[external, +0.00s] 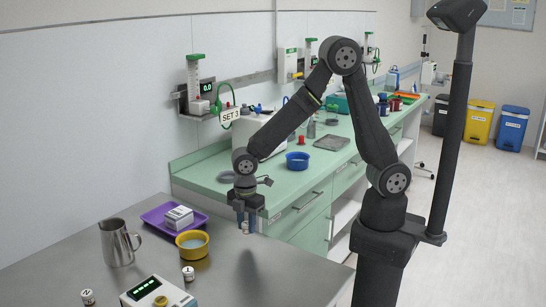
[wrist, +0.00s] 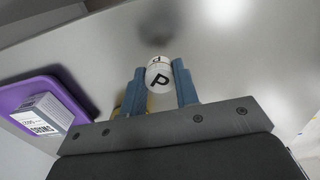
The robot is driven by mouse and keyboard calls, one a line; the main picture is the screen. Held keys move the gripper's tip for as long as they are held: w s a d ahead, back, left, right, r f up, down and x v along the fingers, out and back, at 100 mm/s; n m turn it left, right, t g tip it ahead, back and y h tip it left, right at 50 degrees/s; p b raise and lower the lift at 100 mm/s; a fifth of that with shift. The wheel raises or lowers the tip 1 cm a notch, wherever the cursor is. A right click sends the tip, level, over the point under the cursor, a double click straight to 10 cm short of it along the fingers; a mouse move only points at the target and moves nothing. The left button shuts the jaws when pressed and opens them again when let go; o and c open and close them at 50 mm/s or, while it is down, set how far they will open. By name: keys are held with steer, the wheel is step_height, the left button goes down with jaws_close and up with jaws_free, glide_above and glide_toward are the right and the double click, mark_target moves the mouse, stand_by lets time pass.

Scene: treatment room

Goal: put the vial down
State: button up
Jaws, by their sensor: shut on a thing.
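My gripper (external: 246,222) is shut on a small white vial (external: 245,227) and holds it above the metal table (external: 290,277). In the wrist view the vial (wrist: 159,75) sits between the two blue fingers of my gripper (wrist: 160,87), its cap marked with a black letter that reads like P or d. A shadow lies on the table below the gripper, apart from the vial. Two other small white vials stand on the table, one marked Z (external: 88,297) and one near the yellow bowl (external: 188,273).
A yellow bowl (external: 193,252), a purple tray (external: 160,225) with a white box (external: 179,217), a steel jug (external: 117,245) and a device with a green display (external: 158,294) stand left of my gripper. The table's right part is clear. A green counter (external: 225,172) stands behind.

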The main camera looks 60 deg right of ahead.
mark_target(247, 233)
steer(key=shift+f, duration=1.75)
steer(key=shift+f, duration=0.15)
steer(key=o, duration=1)
steer(key=shift+o, duration=0.2)
step_height(247, 233, up, 16)
steer(key=shift+s, duration=0.3)
steer(key=shift+o, duration=0.4)
steer(key=shift+r, duration=0.7)
